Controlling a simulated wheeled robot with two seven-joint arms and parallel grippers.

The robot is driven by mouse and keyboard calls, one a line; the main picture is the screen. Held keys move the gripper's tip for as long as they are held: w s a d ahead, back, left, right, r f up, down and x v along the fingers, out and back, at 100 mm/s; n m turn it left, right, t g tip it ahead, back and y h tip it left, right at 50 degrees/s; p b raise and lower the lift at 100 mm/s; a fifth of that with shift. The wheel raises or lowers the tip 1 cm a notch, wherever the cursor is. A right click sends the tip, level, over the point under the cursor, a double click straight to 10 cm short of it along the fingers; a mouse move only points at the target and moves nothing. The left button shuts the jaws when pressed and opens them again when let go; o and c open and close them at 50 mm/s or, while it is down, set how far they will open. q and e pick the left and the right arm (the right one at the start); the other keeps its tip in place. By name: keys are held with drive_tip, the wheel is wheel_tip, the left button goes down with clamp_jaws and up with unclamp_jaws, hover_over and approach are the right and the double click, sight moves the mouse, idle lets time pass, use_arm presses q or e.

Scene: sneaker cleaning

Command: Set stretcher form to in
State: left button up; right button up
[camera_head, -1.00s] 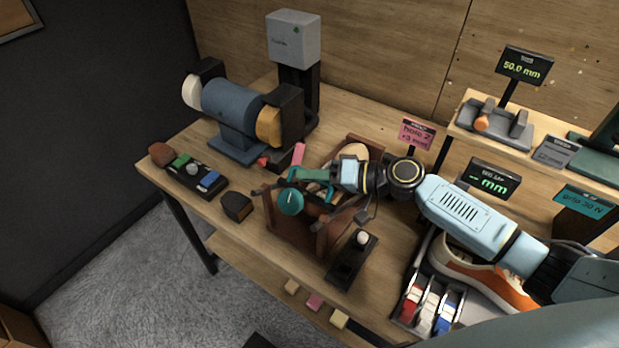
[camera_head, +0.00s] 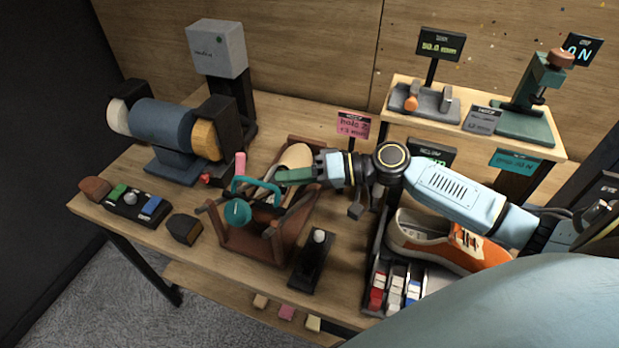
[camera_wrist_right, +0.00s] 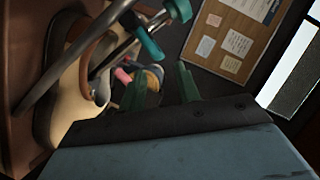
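A brown wooden stretcher stand (camera_head: 262,240) sits mid-bench with a beige foot-shaped form (camera_head: 297,157) at its back. A teal round knob (camera_head: 237,212) and a teal curved handle (camera_head: 262,184) are at its left side. My right gripper (camera_head: 280,177) is over the stand, just in front of the form. In the right wrist view its two green fingers (camera_wrist_right: 167,80) are apart with nothing visible between them. The form (camera_wrist_right: 70,105) and metal rods lie left of the fingers there. A pink sign (camera_head: 353,124) behind reads about "hole 2, +3 mm". My left gripper is not in view.
A blue grinder (camera_head: 160,125) stands at the left, a grey box on a post (camera_head: 218,48) behind it. A black block with a white knob (camera_head: 312,262) stands in front. An orange-and-white sneaker (camera_head: 425,235) lies right, under my arm. A raised shelf (camera_head: 400,80) stands at back right.

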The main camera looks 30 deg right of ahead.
drive_tip(key=shift+b+v, duration=0.3)
drive_tip(key=shift+v, duration=1.75)
drive_tip(key=n+t+h+b, duration=0.2)
drive_tip(key=n+t+b, duration=0.4)
approach(270, 186)
drive_tip(key=p+x, duration=0.5)
drive_tip(key=x, duration=0.5)
drive_tip(key=shift+w+f, duration=0.15)
drive_tip(key=shift+w+a+f, duration=0.1)
drive_tip(key=shift+w+a, duration=0.3)
drive_tip(key=shift+w, duration=0.05)
drive_tip(key=shift+c, duration=0.4)
clamp_jaws()
